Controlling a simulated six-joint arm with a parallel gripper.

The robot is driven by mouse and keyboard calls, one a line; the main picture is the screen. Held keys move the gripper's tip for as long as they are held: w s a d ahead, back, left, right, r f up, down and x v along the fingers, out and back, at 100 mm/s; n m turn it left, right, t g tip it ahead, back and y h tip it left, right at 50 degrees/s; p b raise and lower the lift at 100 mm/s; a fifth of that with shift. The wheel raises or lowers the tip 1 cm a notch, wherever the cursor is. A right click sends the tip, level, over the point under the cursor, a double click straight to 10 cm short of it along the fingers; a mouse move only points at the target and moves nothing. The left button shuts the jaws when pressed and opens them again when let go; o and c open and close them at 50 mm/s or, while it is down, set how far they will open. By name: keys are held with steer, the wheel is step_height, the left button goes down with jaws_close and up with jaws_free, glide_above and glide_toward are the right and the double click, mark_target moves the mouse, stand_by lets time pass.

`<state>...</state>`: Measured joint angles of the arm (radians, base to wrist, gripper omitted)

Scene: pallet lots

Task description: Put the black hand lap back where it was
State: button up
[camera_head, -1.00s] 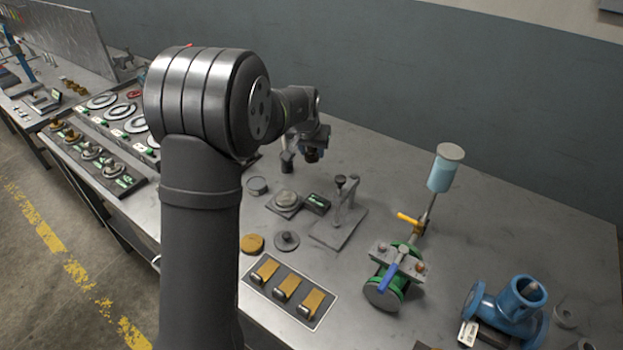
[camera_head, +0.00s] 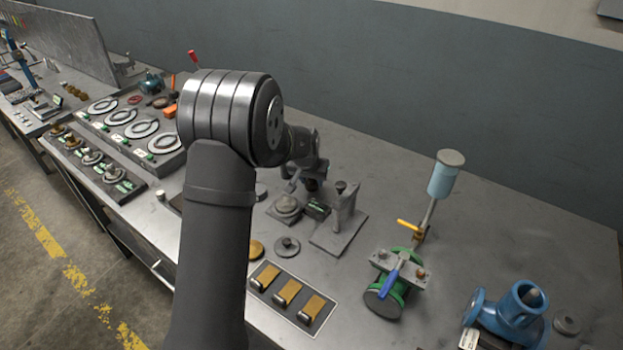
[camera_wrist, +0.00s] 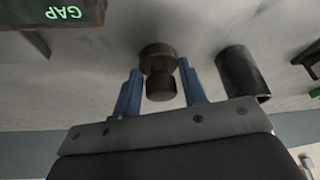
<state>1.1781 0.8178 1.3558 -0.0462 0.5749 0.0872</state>
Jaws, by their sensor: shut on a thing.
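In the wrist view my gripper (camera_wrist: 159,67) has its two blue fingers closed on the black hand lap (camera_wrist: 160,88), a small dark part with a wide disc and a narrower knob. The disc end faces a grey surface; I cannot tell whether it touches it. In the head view my gripper (camera_head: 312,186) is low behind the small display box, and the lap in it cannot be made out. A flat grey disc with a knob (camera_head: 287,246) lies on the bench in front.
A box lettered GAP (camera_wrist: 65,14) and a dark cylinder (camera_wrist: 240,75) flank the fingers. A stand with a post (camera_head: 343,220) is close on the right. Open bench (camera_head: 480,205) lies further right.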

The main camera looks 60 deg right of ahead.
steer(key=o, duration=1)
steer(key=shift+o, duration=0.2)
steer(key=v, duration=1.2)
steer(key=shift+r, duration=0.2)
steer(key=shift+d, duration=0.1)
steer(key=x, duration=1.2)
steer(key=shift+f, duration=0.4)
steer(key=shift+r, duration=1.45)
